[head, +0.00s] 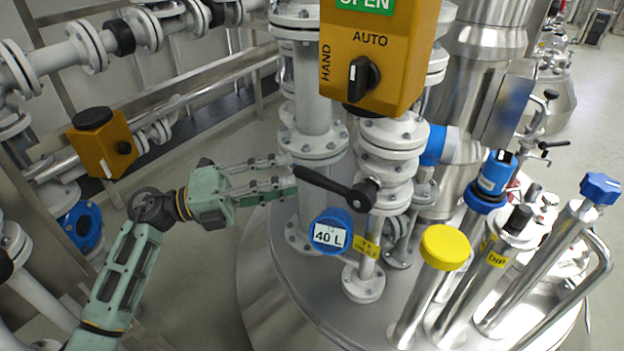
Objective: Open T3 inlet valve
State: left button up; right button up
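A hand valve with a black lever (335,188) sits on a white flanged pipe at the centre of the head view. The lever points left and slightly up from its hub. A small yellow tag (367,247) hangs below it; its text is too small to read surely. My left gripper (291,174) comes in from the left with its two green fingers apart. The lever's free end is at the fingertips; I cannot tell whether they touch it. My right gripper is not in view.
An orange actuator box (378,55) with a green OPEN sign and HAND/AUTO knob is above the lever. A blue 40 L cap (331,232) is just below. A yellow cap (445,247) and several steel pipes stand right on the vessel lid (300,290). Another orange box (101,143) is left.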

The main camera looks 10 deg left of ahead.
aim_at(310, 177)
pick_arm(q)
jog(key=x, duration=0.5)
jog(key=shift+w+d, duration=0.1)
jog(key=shift+d, duration=0.15)
grip_shut()
dwell(0.4)
